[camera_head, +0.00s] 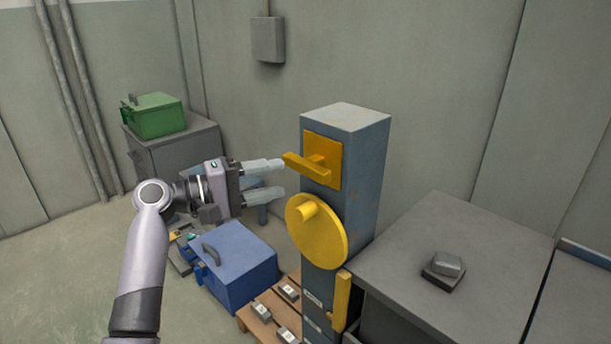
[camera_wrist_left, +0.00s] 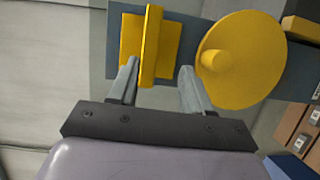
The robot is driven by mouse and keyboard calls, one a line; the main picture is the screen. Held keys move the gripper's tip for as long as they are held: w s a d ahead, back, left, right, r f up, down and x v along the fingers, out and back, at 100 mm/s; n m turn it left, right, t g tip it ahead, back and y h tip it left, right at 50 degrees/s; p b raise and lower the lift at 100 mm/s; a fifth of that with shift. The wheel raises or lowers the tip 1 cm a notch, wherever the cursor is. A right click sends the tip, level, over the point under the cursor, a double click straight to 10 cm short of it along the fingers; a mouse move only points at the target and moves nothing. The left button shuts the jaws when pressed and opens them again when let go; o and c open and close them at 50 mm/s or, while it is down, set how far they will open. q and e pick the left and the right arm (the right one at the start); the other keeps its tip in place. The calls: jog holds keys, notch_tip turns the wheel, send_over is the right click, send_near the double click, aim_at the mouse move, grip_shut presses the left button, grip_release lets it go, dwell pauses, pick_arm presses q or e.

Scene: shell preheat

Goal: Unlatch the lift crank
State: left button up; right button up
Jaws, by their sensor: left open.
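A blue-grey post (camera_head: 362,170) carries a yellow latch plate (camera_head: 330,148) with a yellow lever (camera_head: 303,168) pointing left. Below it is a round yellow crank disc (camera_head: 328,238) with a stubby knob (camera_head: 306,211). My left gripper (camera_head: 281,178) is open and empty, just left of the lever's end. In the left wrist view the lever (camera_wrist_left: 150,40) shows between the fingers, closer to the left finger, and the crank disc (camera_wrist_left: 255,65) is to the right. I cannot tell whether a finger touches the lever. My right gripper is not in view.
A yellow handle (camera_head: 341,302) is low on the post. A blue toolbox (camera_head: 238,265) and a pallet (camera_head: 250,318) with small parts lie below my left arm. A grey bench (camera_head: 470,235) stands right of the post. A green case (camera_head: 155,115) sits on a cabinet behind.

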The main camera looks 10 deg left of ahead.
aim_at(299, 169)
pick_arm(q)
jog(key=shift+d+r+h, duration=0.1)
jog(key=shift+r+h, duration=0.3)
jog(key=shift+r, duration=0.15)
jog(key=shift+d+r, duration=0.15)
jog(key=x, duration=0.6)
jog(key=shift+w+d, duration=0.25)
jog(key=shift+d, duration=0.1)
grip_shut()
